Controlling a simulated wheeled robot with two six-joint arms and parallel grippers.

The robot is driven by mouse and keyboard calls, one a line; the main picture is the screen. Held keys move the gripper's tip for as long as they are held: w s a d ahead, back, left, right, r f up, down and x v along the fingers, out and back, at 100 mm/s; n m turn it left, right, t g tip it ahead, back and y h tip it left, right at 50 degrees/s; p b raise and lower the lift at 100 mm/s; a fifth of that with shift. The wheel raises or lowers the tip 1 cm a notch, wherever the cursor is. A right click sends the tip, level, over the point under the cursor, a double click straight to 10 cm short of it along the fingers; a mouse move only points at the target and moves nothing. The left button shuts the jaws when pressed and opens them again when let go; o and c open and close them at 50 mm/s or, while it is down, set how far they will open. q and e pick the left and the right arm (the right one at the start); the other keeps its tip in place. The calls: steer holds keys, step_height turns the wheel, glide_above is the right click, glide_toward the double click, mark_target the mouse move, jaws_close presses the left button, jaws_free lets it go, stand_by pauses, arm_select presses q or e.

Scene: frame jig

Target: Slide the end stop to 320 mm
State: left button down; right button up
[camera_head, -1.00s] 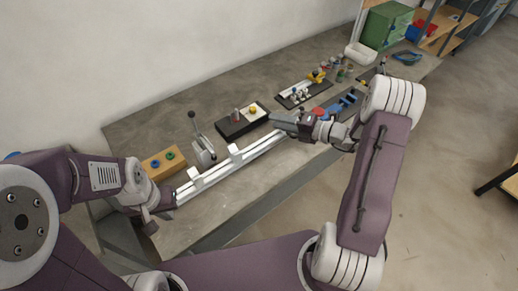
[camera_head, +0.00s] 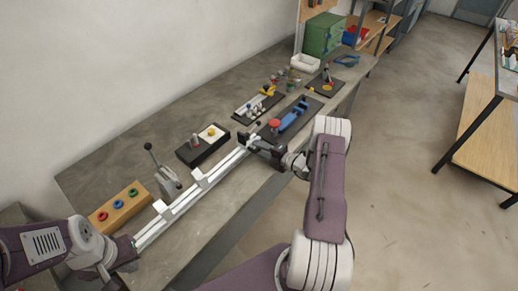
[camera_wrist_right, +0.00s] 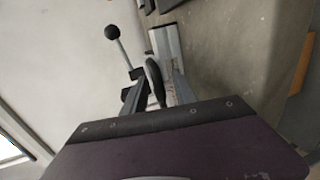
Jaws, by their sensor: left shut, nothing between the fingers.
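A pale rail (camera_head: 178,206) runs along the bench's front edge, with two upright white blocks, one nearer (camera_head: 160,207) and one farther (camera_head: 200,178). My left gripper (camera_head: 134,243) is shut and empty by the rail's near end. My right gripper (camera_head: 248,141) is at the rail's far end, and it and its wrist cover that part. In the right wrist view, its fingers (camera_wrist_right: 157,92) stand apart around a dark oval piece (camera_wrist_right: 155,80), in line with the rail (camera_wrist_right: 168,45). I cannot tell if they touch it. I cannot clearly make out the end stop or a scale reading.
A lever clamp (camera_head: 168,180) with a black ball knob stands behind the rail. A wooden block with coloured rings (camera_head: 118,208) and a black tray (camera_head: 203,147) are also behind it. A blue tool on a dark board (camera_head: 293,117) lies beyond my right gripper.

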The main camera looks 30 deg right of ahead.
steer(key=shift+a, duration=0.15)
jaws_close()
stand_by(1.4)
